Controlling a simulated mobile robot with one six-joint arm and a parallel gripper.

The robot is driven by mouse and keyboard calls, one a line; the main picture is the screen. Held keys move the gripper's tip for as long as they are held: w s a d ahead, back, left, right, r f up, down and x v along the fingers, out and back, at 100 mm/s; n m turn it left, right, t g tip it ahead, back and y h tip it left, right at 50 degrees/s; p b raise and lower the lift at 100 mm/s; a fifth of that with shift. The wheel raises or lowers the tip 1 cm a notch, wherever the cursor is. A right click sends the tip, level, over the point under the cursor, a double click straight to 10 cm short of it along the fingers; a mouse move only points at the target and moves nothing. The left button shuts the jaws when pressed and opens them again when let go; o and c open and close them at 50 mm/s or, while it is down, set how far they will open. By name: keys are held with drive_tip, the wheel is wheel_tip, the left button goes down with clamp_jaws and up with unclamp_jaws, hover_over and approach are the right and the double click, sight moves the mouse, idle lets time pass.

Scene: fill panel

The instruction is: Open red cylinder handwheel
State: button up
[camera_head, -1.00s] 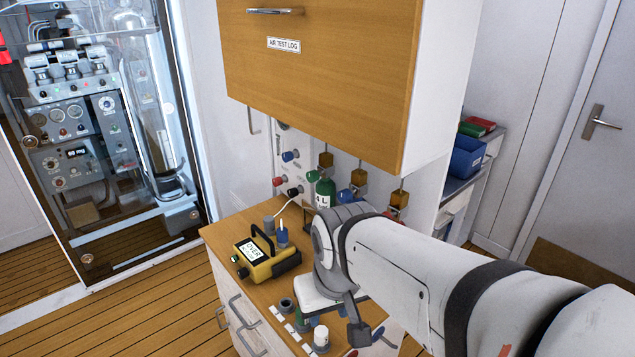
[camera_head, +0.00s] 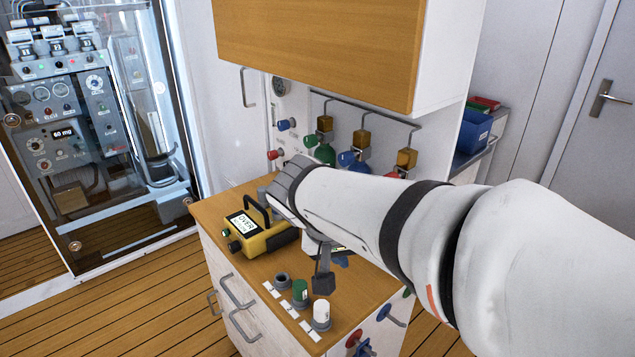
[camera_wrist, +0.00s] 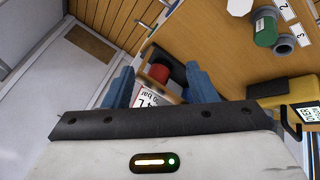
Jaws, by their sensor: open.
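In the head view a brass valve (camera_head: 406,158) stands at the right end of a row of three. A small red handwheel (camera_head: 391,175) shows just above my arm, which hides the cylinder below it. A green cylinder (camera_head: 325,154) and a blue handwheel (camera_head: 346,159) are further left. My gripper is mostly hidden behind my arm's end in the head view. In the wrist view my gripper (camera_wrist: 163,78) has its two blue fingers wide apart. A red round shape (camera_wrist: 158,73) and a white label reading "bar" (camera_wrist: 147,96) show between them; I see no contact.
A yellow device reading OVER (camera_head: 258,236) and several small capped fittings (camera_head: 300,291) stand on the wooden counter (camera_head: 215,210). A wooden cupboard (camera_head: 320,50) hangs above the valves. Red and blue handwheels (camera_head: 357,345) project from the counter's side.

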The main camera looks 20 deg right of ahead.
drive_tip(key=w+d+r+m+t+h+b, duration=0.3)
drive_tip(key=w+d+m+h+b, duration=0.7)
drive_tip(key=b, duration=0.4)
drive_tip(key=shift+w+d+r+m+h+b, duration=0.4)
drive_tip(key=shift+w+d+r+m, duration=0.4)
drive_tip(key=shift+w+d+m, duration=0.15)
drive_tip(key=c, duration=1)
